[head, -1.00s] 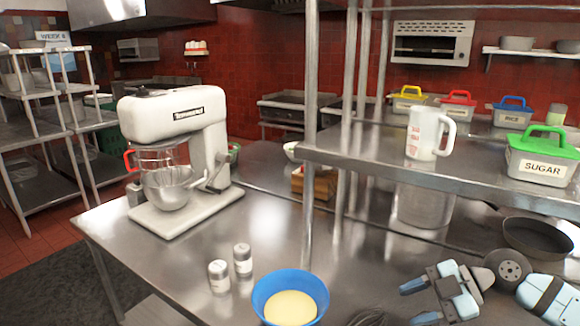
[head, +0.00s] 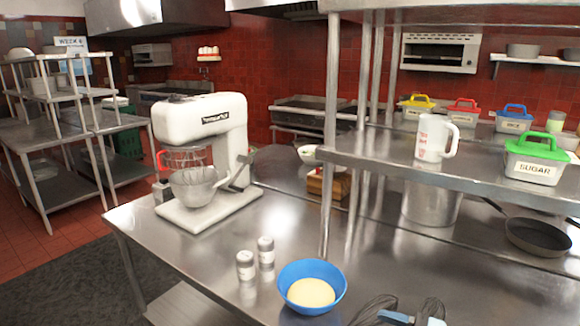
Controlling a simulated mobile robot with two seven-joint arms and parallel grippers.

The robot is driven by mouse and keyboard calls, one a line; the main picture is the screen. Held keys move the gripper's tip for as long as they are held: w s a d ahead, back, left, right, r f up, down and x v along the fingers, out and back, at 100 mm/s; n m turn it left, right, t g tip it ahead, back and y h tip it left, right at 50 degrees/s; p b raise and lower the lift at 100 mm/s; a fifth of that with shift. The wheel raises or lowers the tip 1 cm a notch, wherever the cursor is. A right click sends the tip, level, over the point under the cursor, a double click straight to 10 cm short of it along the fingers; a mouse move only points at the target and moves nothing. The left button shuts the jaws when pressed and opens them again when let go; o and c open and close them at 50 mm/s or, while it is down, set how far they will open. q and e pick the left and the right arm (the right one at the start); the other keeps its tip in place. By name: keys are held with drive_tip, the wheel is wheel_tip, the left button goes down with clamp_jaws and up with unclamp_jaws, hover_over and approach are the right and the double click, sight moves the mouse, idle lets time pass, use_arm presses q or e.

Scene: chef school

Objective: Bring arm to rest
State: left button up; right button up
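My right gripper (head: 392,318) shows only in part at the bottom edge of the head view, low over the steel counter (head: 215,270). One blue finger and a bit of its pale blue body are visible; the other finger is cut off, so its opening cannot be read. Dark whisk wires (head: 372,308) show just beside it; I cannot tell whether they touch. My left gripper and arm are not in view.
A blue bowl (head: 284,286) with pale yellow contents stands left of the whisk. Two shakers (head: 245,265), a stand mixer (head: 199,130) and a pan (head: 538,237) are on the counter. A raised shelf (head: 400,165) holds a measuring jug (head: 432,137) and a sugar box (head: 534,160).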

drive_tip(key=s+d+f+m+t+h+p, duration=0.1)
drive_tip(key=s+f+m+t+h+p, duration=0.1)
drive_tip(key=s+f+m+h, duration=0.5)
drive_tip(key=s+d+f+m+t+h+p, duration=0.1)
drive_tip(key=s+f+m+h, duration=0.7)
drive_tip(key=f, duration=0.9)
drive_tip(key=shift+s+d+m+t+p, duration=0.25)
drive_tip(key=shift+s+m+t+p, duration=0.35)
drive_tip(key=shift+s, duration=0.6)
